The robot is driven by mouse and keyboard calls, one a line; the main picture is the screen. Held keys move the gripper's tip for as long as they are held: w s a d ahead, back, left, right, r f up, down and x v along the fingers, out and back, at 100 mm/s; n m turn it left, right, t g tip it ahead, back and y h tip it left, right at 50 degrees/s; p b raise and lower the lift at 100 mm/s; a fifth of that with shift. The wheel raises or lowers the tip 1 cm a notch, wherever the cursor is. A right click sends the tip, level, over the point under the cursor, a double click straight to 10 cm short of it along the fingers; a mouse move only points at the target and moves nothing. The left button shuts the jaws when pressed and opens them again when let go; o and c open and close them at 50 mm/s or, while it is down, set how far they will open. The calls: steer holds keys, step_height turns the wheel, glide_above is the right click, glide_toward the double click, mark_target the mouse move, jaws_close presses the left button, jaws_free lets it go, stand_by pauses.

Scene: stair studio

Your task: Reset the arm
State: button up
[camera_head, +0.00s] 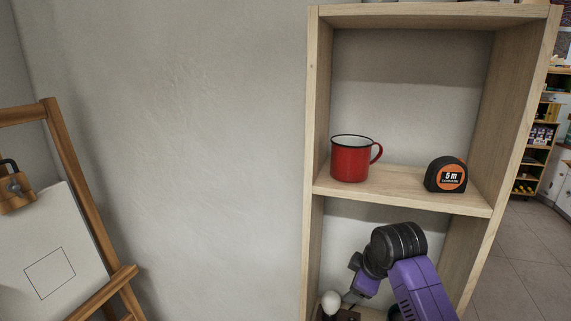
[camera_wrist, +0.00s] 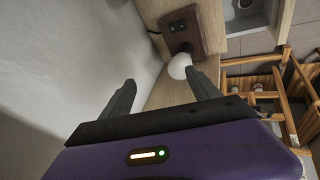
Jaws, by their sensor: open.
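My purple and black arm reaches up in front of the lower part of a wooden shelf unit (camera_head: 314,120) in the head view. My gripper (camera_wrist: 160,90) shows in the wrist view with its two dark fingers spread apart and nothing between them. In the head view the fingers are hard to make out near the lower compartment. A white round bulb (camera_wrist: 180,66) on a brown wooden base (camera_wrist: 182,28) with a black switch is just beyond the fingertips. The bulb also shows at the bottom of the head view (camera_head: 331,302).
A red mug (camera_head: 350,160) and an orange and black tape measure (camera_head: 445,175) stand on the shelf above my arm. A wooden easel (camera_head: 68,165) with a paper stands at the left. The wall between easel and shelf is bare.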

steer(key=s+a+f+m+t+y, duration=0.15)
steer(key=s+a+m+t, duration=0.25)
steer(key=s+m+t, duration=0.6)
steer(key=s+d+m+h, duration=0.1)
steer(key=s+d, duration=0.2)
steer(key=s, duration=1.8)
steer(key=s+d+r+m+g+h+b, duration=0.1)
steer(key=s+d, duration=0.2)
steer(key=s, duration=1.9)
steer(key=shift+s+d+m, duration=0.15)
steer(key=shift+s+m, duration=0.15)
steer(key=shift+h, duration=0.25)
